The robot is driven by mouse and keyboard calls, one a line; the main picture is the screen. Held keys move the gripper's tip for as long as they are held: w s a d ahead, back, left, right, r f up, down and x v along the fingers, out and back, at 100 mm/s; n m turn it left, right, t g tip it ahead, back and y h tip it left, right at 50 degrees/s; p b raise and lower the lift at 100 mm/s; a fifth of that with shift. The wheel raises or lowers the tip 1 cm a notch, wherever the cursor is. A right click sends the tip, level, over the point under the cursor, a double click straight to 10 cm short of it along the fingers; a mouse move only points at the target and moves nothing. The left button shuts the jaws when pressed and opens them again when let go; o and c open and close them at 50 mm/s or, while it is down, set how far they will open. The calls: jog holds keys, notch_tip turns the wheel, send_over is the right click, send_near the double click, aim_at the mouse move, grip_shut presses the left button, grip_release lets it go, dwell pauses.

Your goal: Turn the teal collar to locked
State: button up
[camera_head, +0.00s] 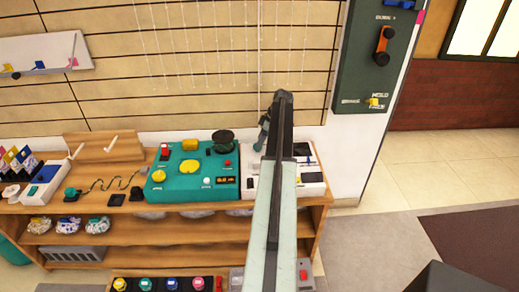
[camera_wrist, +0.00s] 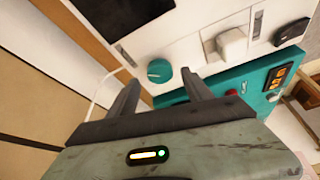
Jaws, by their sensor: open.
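The teal collar (camera_wrist: 159,70) is a small round knob with a light mark, set on a white panel (camera_wrist: 190,22) in the wrist view. My gripper (camera_wrist: 161,79) is open and empty, with one dark finger on each side of the collar in the picture. I cannot tell whether either finger touches it. My gripper's dark end (camera_head: 265,132) is partly hidden by my arm.
A teal console (camera_head: 208,185) with buttons and a display stands left of the white unit. A white block-shaped control (camera_wrist: 232,43) and a black knob (camera_wrist: 291,31) sit right of the collar. A dark green wall panel (camera_head: 372,60) is at the right. Open floor (camera_head: 385,225) lies right of the bench.

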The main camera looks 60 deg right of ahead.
jog(key=shift+b+x, duration=0.35)
jog(key=shift+x, duration=0.7)
jog(key=shift+r, duration=0.1)
grip_shut()
jog(key=shift+d, duration=0.35)
jog(key=shift+a, duration=0.3)
jog(key=m, duration=0.1)
jog(key=m+h, duration=0.1)
jog(key=m, duration=0.2)
jog(key=shift+s+a+h, duration=0.1)
jog(key=shift+a+h, duration=0.15)
jog(key=shift+h, duration=0.05)
jog(key=m+h, duration=0.1)
jog(key=m, duration=0.2)
jog(key=m+h, duration=0.1)
jog(key=m, duration=0.2)
jog(key=shift+a, duration=0.15)
jog(key=shift+m, duration=0.4)
